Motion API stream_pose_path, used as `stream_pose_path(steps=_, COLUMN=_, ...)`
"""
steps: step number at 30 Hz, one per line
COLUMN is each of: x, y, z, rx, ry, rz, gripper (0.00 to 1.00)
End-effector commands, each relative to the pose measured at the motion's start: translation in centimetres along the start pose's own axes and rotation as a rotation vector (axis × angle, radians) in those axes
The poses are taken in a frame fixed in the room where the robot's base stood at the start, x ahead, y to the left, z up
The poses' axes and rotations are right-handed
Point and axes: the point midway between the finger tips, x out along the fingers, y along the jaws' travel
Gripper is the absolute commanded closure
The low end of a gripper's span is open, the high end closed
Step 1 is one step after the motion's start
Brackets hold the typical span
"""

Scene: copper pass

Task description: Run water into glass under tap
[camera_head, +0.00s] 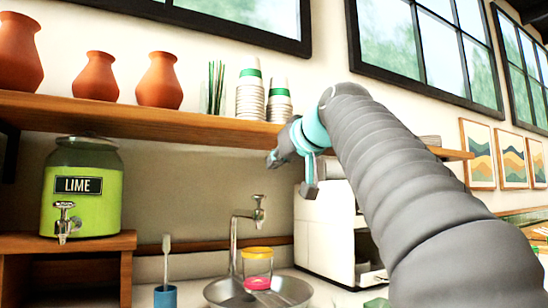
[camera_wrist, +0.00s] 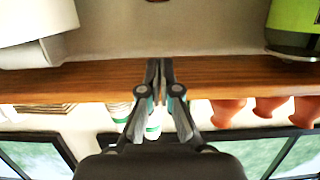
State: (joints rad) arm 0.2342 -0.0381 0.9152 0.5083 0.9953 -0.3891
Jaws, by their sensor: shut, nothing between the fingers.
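The metal tap (camera_head: 235,240) rises from the counter, its handle (camera_head: 259,213) on top at the right end of the spout. A clear glass (camera_head: 257,262) with a yellow rim and a pink-red lower part stands upright beneath the spout, over the round metal basin (camera_head: 218,294). No water stream shows. My gripper (camera_head: 288,160) is up by the wooden shelf, above and slightly right of the tap handle, apart from it. In the upside-down wrist view, my gripper's fingers (camera_wrist: 160,64) lie together, empty, in front of the shelf. Tap and glass are not visible there.
The wooden shelf (camera_head: 130,121) carries clay vases (camera_head: 158,82) and stacked cups (camera_head: 250,97) close to my gripper. A lime dispenser (camera_head: 82,190) stands at left. A white machine (camera_head: 327,232) stands right of the tap. A blue cup (camera_head: 165,296) holds a brush.

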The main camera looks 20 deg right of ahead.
Motion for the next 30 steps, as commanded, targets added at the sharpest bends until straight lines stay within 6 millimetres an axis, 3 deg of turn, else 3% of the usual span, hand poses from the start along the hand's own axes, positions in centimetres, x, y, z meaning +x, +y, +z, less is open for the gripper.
stream_pose_path(steps=8, x=5.4, y=-0.1, z=0.0, rx=0.001, ry=-0.003, rz=-0.003, gripper=1.00)
stream_pose_path(steps=18, x=6.0, y=0.0, z=3.6, rx=0.000, ry=-0.001, rz=0.000, gripper=1.00)
stream_pose_path(steps=30, x=6.1, y=0.0, z=3.9, rx=0.000, ry=0.000, rz=0.000, gripper=1.00)
